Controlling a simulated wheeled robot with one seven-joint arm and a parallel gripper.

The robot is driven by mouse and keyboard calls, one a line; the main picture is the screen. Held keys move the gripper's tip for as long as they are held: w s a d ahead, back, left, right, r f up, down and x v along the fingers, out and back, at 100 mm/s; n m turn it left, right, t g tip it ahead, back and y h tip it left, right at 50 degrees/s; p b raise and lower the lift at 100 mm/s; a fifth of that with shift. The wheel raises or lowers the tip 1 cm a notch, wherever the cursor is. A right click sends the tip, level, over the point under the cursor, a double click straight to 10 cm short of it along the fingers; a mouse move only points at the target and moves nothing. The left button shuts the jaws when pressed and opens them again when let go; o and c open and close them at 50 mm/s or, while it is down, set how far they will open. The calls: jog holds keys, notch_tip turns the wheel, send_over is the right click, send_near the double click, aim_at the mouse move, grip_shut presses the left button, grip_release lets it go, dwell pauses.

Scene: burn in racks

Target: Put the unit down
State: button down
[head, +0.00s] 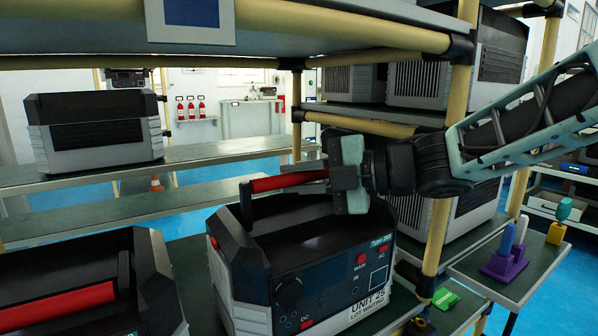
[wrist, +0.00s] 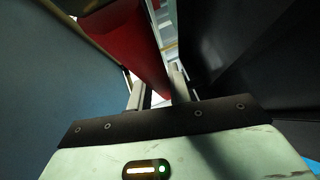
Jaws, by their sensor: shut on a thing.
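The unit (head: 315,262) is a grey and black box with a red top handle (head: 288,181). Its front carries a "Type" label, red MAIN and AC buttons, a DC socket and a white "UNIT 25 LOT WAITING" label. My gripper (head: 325,178) is above the unit, shut on its red handle. In the wrist view the handle (wrist: 128,45) runs between the two fingers (wrist: 157,92). The unit's underside is out of frame, so I cannot tell whether it rests on the shelf or hangs just above it.
A similar unit with a red handle (head: 62,304) stands at the lower left. Another grey unit (head: 95,132) sits on the rear shelf (head: 215,152). A tan rack post (head: 440,215) stands close right of the held unit. A shelf beam (head: 345,30) crosses overhead.

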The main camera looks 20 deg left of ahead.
jog(key=shift+r, duration=0.3)
jog(key=c, duration=1.3)
grip_release()
jog(key=shift+f, duration=0.3)
jog(key=shift+r, duration=0.2)
jog(key=d+r+p, duration=0.1)
jog(key=d, duration=0.6)
jog(key=shift+d+p, duration=0.2)
jog(key=shift+p, duration=0.2)
jog(key=shift+r, duration=0.1)
